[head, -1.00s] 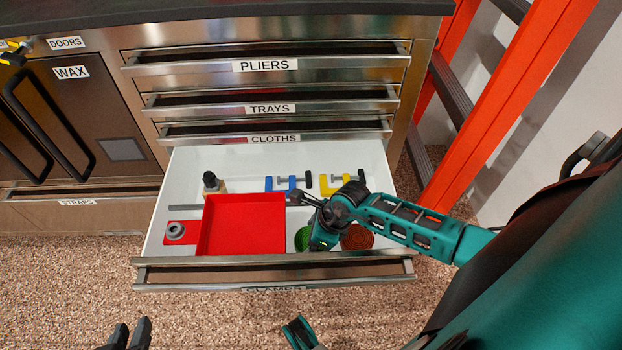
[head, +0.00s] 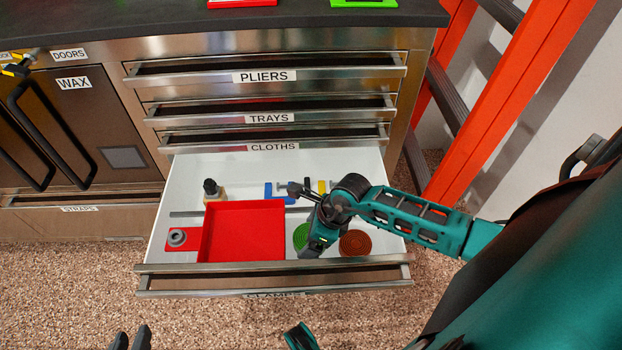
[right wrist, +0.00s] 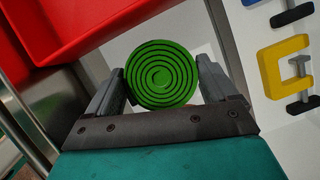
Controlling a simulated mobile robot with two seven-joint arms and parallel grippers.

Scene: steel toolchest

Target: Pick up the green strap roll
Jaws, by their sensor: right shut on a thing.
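The green strap roll (head: 301,236) is a flat spiral coil at the right of the open drawer, between the red tray and the brown roll. My right gripper (right wrist: 161,85) is shut on it, one finger on each side, and the spiral face shows in the right wrist view (right wrist: 162,76). In the head view the right hand hides part of the green roll. Whether it is clear of the drawer floor is hard to tell. My left gripper (head: 131,338) shows only its dark fingertips at the bottom edge, apart and empty.
An orange ladder (head: 510,110) stands at right.

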